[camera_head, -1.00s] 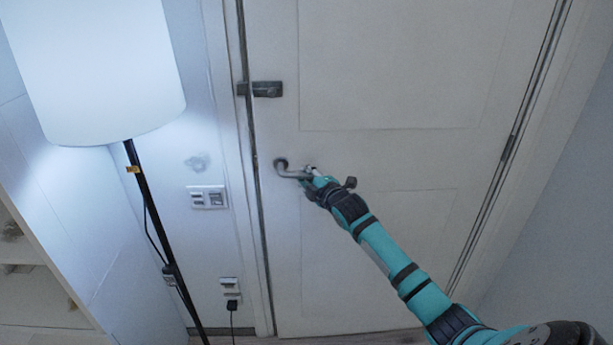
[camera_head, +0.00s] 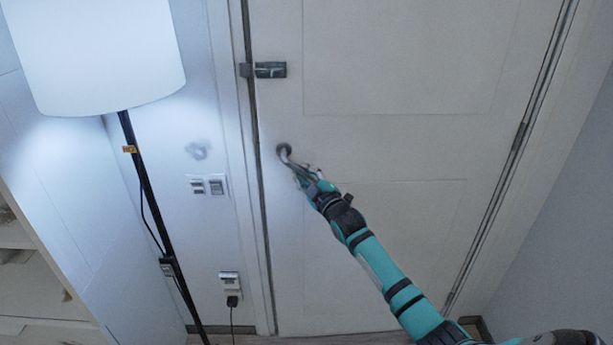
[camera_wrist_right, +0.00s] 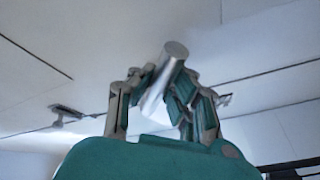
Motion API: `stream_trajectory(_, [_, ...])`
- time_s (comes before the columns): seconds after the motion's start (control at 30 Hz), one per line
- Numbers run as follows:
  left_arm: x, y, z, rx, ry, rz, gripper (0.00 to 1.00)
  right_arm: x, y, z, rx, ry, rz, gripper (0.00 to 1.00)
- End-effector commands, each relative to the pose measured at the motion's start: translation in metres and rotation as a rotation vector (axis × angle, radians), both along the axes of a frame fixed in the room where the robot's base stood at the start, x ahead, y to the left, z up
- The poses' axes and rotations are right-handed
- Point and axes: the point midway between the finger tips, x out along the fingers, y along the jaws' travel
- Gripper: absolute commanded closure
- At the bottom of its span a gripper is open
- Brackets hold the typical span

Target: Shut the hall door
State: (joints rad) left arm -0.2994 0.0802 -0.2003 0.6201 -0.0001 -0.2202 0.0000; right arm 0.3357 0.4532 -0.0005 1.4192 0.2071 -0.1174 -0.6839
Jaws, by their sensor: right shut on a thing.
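The white hall door (camera_head: 400,150) fills the middle of the head view. It sits close to its frame, with a thin dark gap along its left edge; I cannot tell whether it is fully shut. Its silver lever handle (camera_head: 285,152) is on the left side and slants down to the right. My right gripper (camera_head: 304,174) is shut on the lever's free end. In the wrist view the silver lever (camera_wrist_right: 164,78) lies between the fingers of my right gripper (camera_wrist_right: 160,90). My left gripper is not in view.
A dark latch (camera_head: 270,70) is on the door above the handle. A floor lamp with a white shade (camera_head: 95,55) stands left of the door. Wall switches (camera_head: 207,186) and a plugged socket (camera_head: 230,284) are beside the frame. A shelf (camera_head: 35,285) is at the lower left.

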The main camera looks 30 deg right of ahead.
Motion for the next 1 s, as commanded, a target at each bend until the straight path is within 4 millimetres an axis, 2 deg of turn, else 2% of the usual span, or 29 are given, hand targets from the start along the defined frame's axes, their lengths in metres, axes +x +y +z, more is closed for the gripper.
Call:
stream_trajectory(0.57, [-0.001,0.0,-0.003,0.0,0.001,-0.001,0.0,0.001,0.0,0.0,0.027,-0.017,-0.003,1.0])
stream_trajectory(0.8, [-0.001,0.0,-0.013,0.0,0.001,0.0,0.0,0.018,-0.008,0.0,0.028,-0.02,-0.032,1.0])
stream_trajectory(1.0, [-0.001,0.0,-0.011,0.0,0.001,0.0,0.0,0.018,-0.009,0.001,0.027,-0.02,-0.033,1.0])
